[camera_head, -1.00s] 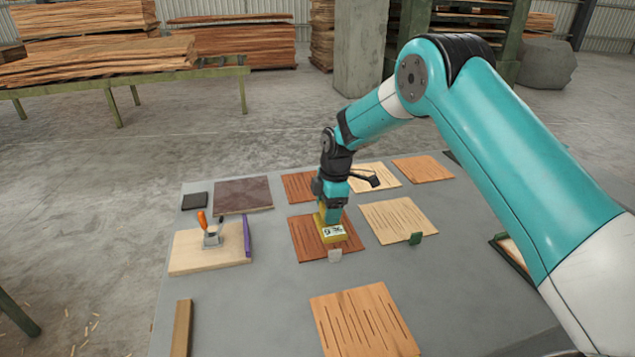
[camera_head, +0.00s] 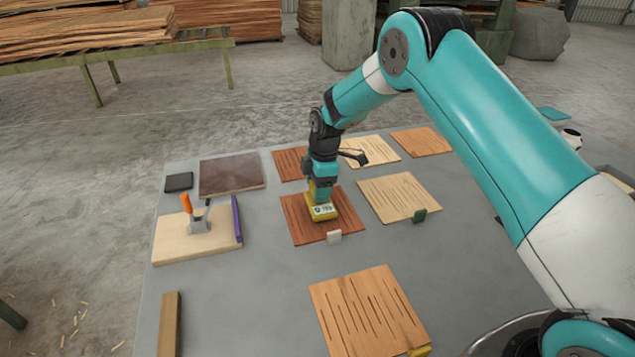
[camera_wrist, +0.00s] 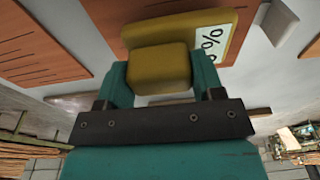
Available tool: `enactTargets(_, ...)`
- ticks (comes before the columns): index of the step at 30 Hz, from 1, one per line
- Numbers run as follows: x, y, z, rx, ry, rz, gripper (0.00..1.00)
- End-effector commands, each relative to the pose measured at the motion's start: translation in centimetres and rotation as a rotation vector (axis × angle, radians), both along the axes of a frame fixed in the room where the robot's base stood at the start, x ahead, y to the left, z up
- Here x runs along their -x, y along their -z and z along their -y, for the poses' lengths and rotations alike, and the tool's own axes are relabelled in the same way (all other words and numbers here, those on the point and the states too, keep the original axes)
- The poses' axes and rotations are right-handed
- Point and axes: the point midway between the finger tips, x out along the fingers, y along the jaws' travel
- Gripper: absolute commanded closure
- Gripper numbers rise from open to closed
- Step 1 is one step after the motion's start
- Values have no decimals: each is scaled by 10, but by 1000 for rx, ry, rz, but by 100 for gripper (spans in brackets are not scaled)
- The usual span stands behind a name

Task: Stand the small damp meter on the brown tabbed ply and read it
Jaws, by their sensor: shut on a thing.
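The damp meter is a small yellow block (camera_head: 320,212) with a pale display. It stands over the middle of the reddish-brown slotted ply (camera_head: 299,231), which has a pale grey tab (camera_head: 334,236) at its front edge. The meter looks to be touching the ply. The display faces the head camera and shows dark digits, too small to read surely. My gripper (camera_head: 321,188) is shut on the meter from above. In the wrist view the meter (camera_wrist: 160,68) sits between my two teal fingers, with a % sign on its display.
A pale ply with a green tab (camera_head: 419,216) lies to the right, and an orange-brown ply (camera_head: 368,310) with a yellow tab in front. A pale board (camera_head: 180,245) with an orange-handled clamp (camera_head: 195,215) lies left. Bare grey table (camera_head: 240,300) lies between them.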

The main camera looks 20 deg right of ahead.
Motion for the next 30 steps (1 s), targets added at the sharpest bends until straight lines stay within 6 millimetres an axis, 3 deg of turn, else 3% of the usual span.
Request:
enactTargets(26,0,17,-2,0,-2,1,71)
enactTargets(27,0,17,-2,0,-2,1,36)
enactTargets(30,0,16,-2,0,-2,1,13)
